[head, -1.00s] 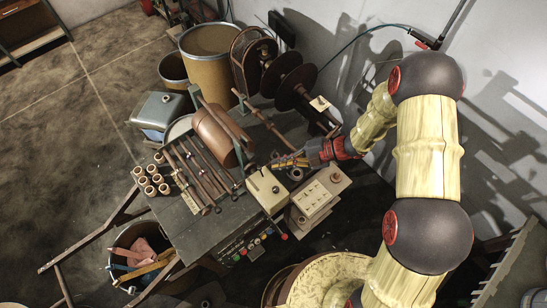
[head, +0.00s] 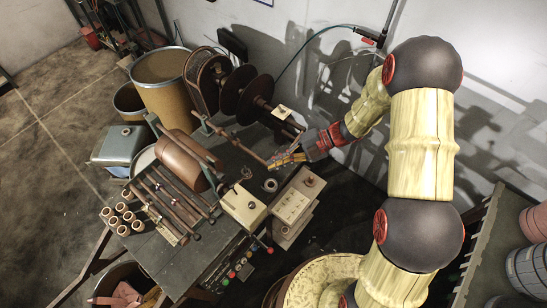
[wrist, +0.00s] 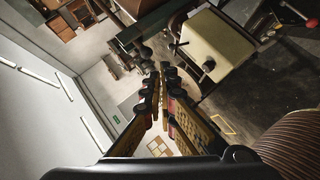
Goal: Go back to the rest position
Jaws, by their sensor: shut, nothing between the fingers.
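My arm reaches in from the right side of the picture. In the wrist view, my gripper (wrist: 163,85) shows two dark, yellow-sided fingers with their tips nearly meeting and nothing held. A cream box (wrist: 214,48) with a dark knob lies beyond the fingers, to their right, apart from them.
A winding machine with a brown roll (head: 180,160) and dark discs (head: 245,95) stands behind the gripper. Brown rings (head: 122,218) sit at left.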

